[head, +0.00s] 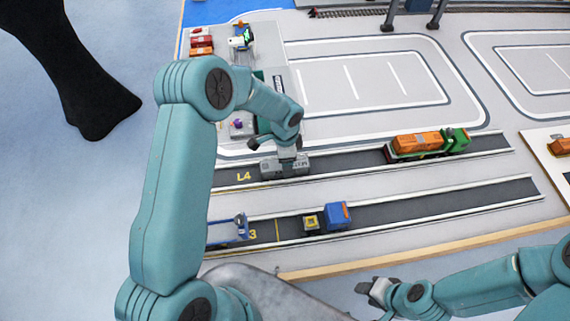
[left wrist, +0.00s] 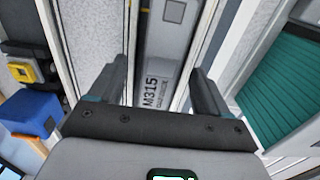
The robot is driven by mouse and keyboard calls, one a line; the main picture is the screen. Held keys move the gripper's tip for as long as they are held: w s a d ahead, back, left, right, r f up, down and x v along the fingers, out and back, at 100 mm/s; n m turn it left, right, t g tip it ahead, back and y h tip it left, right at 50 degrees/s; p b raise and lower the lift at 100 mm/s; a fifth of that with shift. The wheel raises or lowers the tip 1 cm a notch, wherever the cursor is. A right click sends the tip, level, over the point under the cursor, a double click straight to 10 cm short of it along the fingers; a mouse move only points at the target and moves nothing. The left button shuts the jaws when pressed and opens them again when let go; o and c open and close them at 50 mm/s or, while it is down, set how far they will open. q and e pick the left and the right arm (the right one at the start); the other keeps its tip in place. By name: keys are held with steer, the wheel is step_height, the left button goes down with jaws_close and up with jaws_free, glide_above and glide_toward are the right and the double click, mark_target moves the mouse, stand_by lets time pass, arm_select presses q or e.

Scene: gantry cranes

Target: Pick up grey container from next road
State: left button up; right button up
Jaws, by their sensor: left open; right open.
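A grey block (head: 271,169), which looks like the grey container, lies on the road marked L4 in the head view. My left gripper (head: 287,155) is just over it, and the arm hides part of that area. In the left wrist view a grey surface marked M315 (left wrist: 160,70) shows between the open fingers of my left gripper. I cannot tell whether the fingers touch it. My right gripper (head: 372,291) is open and empty at the lower right, away from the roads.
An orange-loaded green truck (head: 425,144) stands farther right on L4. A teal ribbed surface (left wrist: 285,85) is at the right in the left wrist view.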

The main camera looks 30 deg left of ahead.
arm_select(q)
steer(key=shift+f, duration=0.55)
steer(key=shift+a+f, duration=0.15)
steer(key=shift+f, duration=0.05)
steer(key=c, duration=1.2)
steer(key=shift+c, duration=0.2)
steer(key=shift+r, duration=0.1)
